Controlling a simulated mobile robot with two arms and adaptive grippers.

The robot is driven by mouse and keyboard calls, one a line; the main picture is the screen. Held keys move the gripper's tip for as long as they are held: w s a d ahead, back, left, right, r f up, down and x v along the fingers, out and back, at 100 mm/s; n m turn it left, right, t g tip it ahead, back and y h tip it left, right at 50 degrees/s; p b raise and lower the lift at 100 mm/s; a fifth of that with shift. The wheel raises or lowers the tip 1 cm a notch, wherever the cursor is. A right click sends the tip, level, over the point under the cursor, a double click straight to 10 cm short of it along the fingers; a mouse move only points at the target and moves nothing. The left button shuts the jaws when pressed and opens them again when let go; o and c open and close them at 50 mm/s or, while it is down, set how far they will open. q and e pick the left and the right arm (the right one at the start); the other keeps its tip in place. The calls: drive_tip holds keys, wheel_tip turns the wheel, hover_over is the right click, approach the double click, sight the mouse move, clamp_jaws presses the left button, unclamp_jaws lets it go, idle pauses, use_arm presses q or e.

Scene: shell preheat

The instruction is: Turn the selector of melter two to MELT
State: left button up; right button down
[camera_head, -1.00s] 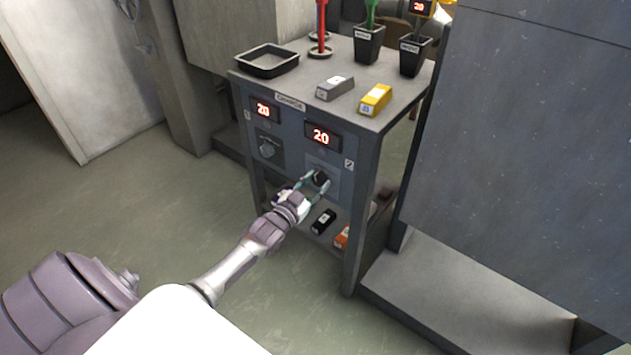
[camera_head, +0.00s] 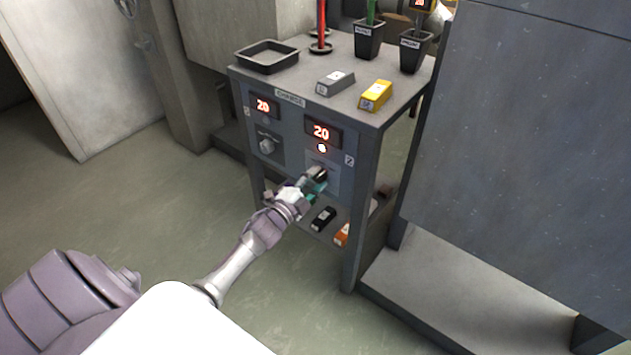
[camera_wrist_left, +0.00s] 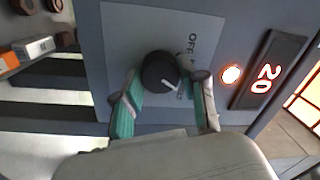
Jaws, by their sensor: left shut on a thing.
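The black round selector knob of melter two (camera_wrist_left: 160,70) sits on a grey plate (camera_wrist_left: 120,35) in the left wrist view. My left gripper (camera_head: 316,181) is shut on it, one finger on each side. The knob's white pointer is turned away from the OFF mark (camera_wrist_left: 192,46), toward lettering partly hidden by a finger. The melter two display (camera_head: 321,132) reads 20, and a lamp (camera_head: 321,148) under it glows red-orange. The lamp also glows in the left wrist view (camera_wrist_left: 231,75).
Melter one's knob (camera_head: 266,146) is to the left, its display (camera_head: 263,106) reading 20. On top are a black tray (camera_head: 267,68), a grey block (camera_head: 335,83) and a yellow block (camera_head: 375,96). A large grey cabinet (camera_head: 530,150) stands close on the right.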

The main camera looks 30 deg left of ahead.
use_arm(q)
drive_tip(key=shift+f+m, duration=0.1)
drive_tip(key=shift+m, duration=1.2)
drive_tip(key=o, duration=1.1)
drive_tip(key=shift+o, duration=0.2)
drive_tip(key=s, duration=1.2)
drive_tip(key=shift+a+f, duration=0.4)
drive_tip(key=shift+a, duration=0.05)
